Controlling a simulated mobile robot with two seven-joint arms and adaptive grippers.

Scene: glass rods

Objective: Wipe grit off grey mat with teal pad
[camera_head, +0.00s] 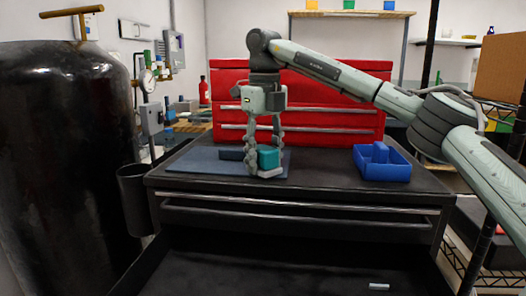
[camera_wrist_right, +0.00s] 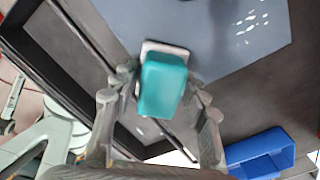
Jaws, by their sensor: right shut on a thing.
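The teal pad (camera_head: 268,158) is a small block with a pale base. My right gripper (camera_head: 263,163) is shut on it, pointing down over the front right part of the grey mat (camera_head: 200,163). In the right wrist view the pad (camera_wrist_right: 163,85) sits between the fingers near the mat's edge (camera_wrist_right: 190,45). I cannot tell whether its base touches the mat. White grit specks (camera_wrist_right: 250,20) lie scattered on the mat in the right wrist view, apart from the pad. My left gripper is not in view.
The mat lies on a black cabinet top (camera_head: 325,175). A blue caddy (camera_head: 383,170) stands to the right. A red tool chest (camera_head: 340,105) is behind. An open drawer below holds a small pale object (camera_head: 379,286).

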